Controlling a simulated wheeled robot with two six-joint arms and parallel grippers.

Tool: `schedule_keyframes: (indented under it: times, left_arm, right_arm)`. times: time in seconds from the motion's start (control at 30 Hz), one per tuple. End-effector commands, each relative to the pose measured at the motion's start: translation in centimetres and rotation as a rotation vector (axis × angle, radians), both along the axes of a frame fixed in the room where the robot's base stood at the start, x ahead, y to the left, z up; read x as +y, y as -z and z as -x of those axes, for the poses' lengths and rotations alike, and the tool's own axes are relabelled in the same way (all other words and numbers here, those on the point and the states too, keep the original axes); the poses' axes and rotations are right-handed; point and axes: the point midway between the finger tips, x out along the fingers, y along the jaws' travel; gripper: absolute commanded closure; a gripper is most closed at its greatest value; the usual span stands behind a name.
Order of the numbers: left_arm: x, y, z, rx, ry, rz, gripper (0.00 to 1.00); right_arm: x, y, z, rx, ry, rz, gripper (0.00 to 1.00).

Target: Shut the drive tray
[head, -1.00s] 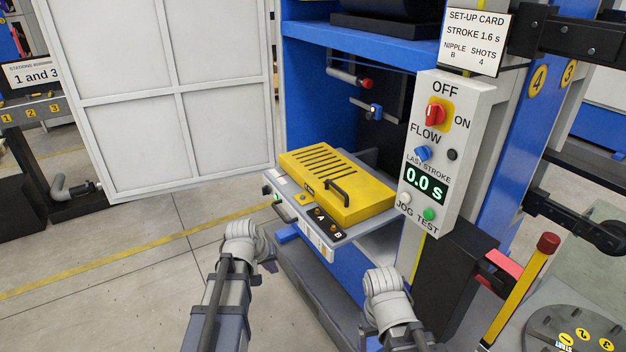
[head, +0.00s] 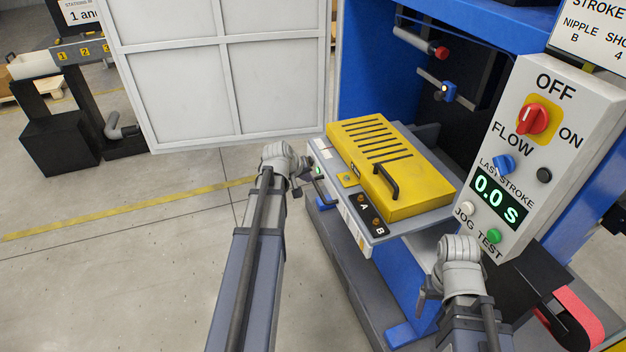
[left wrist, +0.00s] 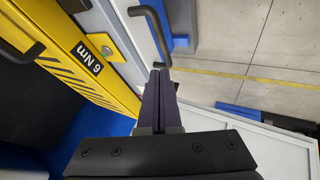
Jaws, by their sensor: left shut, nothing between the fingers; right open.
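The drive tray (head: 375,232), a grey tray bearing a yellow vented cover (head: 392,165), stands out from the blue machine. My left gripper (head: 303,178) is shut and empty at the tray's front left, close to this handle. In the left wrist view, the shut fingers (left wrist: 160,76) point at the tray's front edge, with the bar handle (left wrist: 165,35) just ahead; contact cannot be told. My right gripper (head: 424,290) is open, low in front of the machine and right of the tray; its fingers are partly hidden.
A control box (head: 548,150) with a red knob and a 0.0 s display stands right of the tray. A white panelled door (head: 220,70) stands open at the left. Grey floor (head: 120,270) lies clear at the lower left.

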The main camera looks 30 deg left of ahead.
Motion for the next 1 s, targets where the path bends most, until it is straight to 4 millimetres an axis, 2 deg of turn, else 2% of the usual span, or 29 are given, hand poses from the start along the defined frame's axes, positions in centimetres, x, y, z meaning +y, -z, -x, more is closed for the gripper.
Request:
schedule_keyframes:
  times: [0.03, 0.43, 0.5, 0.7, 1.0]
  left_arm:
    - [0.1, 1.6, -0.8, 0.001, 0.002, -0.001, 1.00]
    - [-0.1, 6.8, -4.9, 0.000, 0.002, 0.000, 1.00]
    - [-0.9, 6.2, -5.7, 0.001, 0.004, -0.001, 1.00]
    - [-2.3, 6.1, -7.2, 0.000, 0.002, 0.000, 1.00]
    - [-2.8, 6.2, -7.7, 0.001, 0.001, 0.000, 1.00]
  right_arm:
    - [0.0, 1.6, 0.0, 0.000, 0.000, 0.000, 0.20]
    - [0.0, 6.8, 0.0, 0.000, 0.000, 0.000, 0.20]
    - [0.0, 6.2, 0.0, 0.000, 0.000, 0.000, 0.20]
    - [0.0, 6.1, 0.0, 0.000, 0.000, 0.000, 0.20]
    - [0.0, 6.1, 0.0, 0.000, 0.000, 0.000, 0.20]
